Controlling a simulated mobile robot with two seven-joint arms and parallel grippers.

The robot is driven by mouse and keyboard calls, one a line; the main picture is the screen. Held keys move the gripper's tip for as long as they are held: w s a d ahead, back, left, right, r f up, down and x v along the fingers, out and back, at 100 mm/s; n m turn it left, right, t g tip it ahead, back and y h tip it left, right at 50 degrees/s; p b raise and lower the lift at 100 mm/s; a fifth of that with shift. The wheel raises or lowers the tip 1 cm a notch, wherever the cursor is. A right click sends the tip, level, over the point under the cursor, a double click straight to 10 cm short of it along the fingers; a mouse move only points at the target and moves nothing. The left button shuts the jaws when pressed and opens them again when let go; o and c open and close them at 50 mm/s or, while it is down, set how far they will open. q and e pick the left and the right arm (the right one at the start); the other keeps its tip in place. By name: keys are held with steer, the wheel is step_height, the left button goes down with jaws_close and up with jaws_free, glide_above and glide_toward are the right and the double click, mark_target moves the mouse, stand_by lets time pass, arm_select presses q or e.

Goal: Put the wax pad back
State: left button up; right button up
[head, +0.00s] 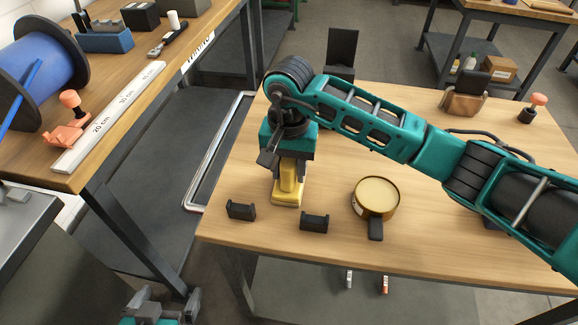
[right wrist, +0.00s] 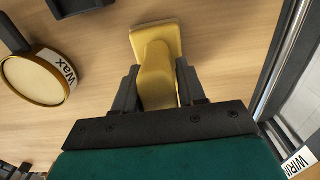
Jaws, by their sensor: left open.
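The yellow wax pad (head: 288,187) stands upright at the table's left part, its broad foot at or just above the wood; I cannot tell whether it touches. My right gripper (head: 289,160) points down over it. In the right wrist view, its fingers (right wrist: 158,90) lie against both sides of the pad's handle (right wrist: 157,70), shut on it. The round wax tin (head: 376,195), with a dark handle, stands to the right of the pad; its "Wax" label shows in the right wrist view (right wrist: 68,68). My left gripper (head: 165,303) is open and empty, low at the bottom edge, off the table.
Two small black brackets (head: 241,210) (head: 314,221) stand on the table (head: 440,245) in front of the pad, with bare wood between them. A black stand (head: 342,50) is behind. A workbench (head: 165,90) with a ruler (head: 108,117) and blue spool (head: 38,75) is at left.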

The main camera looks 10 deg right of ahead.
steer(key=o, duration=0.4)
steer(key=shift+c, duration=0.2)
steer(key=shift+r, duration=0.15)
step_height(320, 180, up, 12)
steer(key=shift+r, duration=0.1)
stand_by(0.5)
